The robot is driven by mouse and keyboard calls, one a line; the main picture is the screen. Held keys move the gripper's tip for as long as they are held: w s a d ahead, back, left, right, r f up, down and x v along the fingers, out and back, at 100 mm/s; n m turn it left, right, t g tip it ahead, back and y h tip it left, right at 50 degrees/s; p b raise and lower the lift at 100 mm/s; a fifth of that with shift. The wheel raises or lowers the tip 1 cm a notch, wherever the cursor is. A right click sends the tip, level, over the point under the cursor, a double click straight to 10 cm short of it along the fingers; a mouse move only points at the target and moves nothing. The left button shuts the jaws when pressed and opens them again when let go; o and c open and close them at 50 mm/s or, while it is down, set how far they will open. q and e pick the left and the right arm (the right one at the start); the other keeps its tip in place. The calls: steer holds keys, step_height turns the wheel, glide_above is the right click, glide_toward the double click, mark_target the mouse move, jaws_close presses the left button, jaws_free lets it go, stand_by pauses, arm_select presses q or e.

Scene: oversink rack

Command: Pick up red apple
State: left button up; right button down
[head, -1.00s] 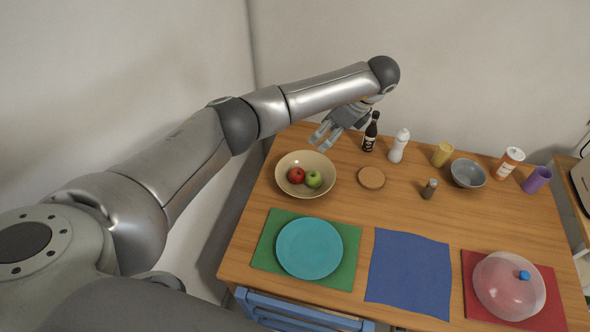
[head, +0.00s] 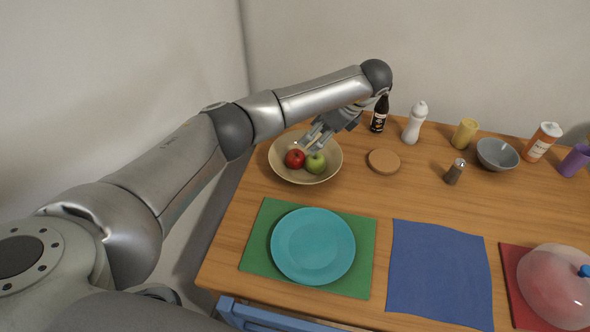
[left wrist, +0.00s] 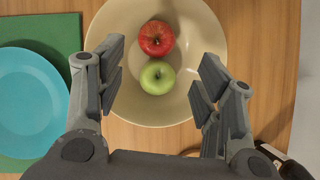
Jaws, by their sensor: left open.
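The red apple (head: 295,159) lies in a wide beige bowl (head: 278,171) at the back left of the table. A green apple (head: 315,163) lies right beside it. My left gripper (head: 311,141) is over the bowl's far right part, open and empty. In the left wrist view, the red apple (left wrist: 156,38) is ahead of the fingers, and the green apple (left wrist: 157,77) is nearer, between the open fingers (left wrist: 156,86). The beige bowl (left wrist: 192,30) lies below both fingers. My right gripper is out of view.
A teal plate (head: 313,246) on a green mat (head: 256,245) is in front of the bowl. A wooden coaster (head: 384,161), dark bottle (head: 380,113) and white bottle (head: 414,122) stand to the right. A blue cloth (head: 438,271) lies flat.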

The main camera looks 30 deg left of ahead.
mark_target(298, 155)
arm_select(q)
steer(key=shift+a+f+b, duration=0.15)
steer(key=shift+f+b, duration=0.15)
steer(key=shift+f, duration=0.35)
steer(key=b+x, duration=0.2)
steer(key=x, duration=0.3)
steer(key=shift+f, duration=0.15)
steer(key=b+x, duration=0.2)
steer(key=x, duration=0.3)
steer(key=shift+s+b, duration=0.2)
steer(key=shift+b, duration=0.1)
steer(key=shift+c, duration=0.4)
steer(key=c, duration=0.8)
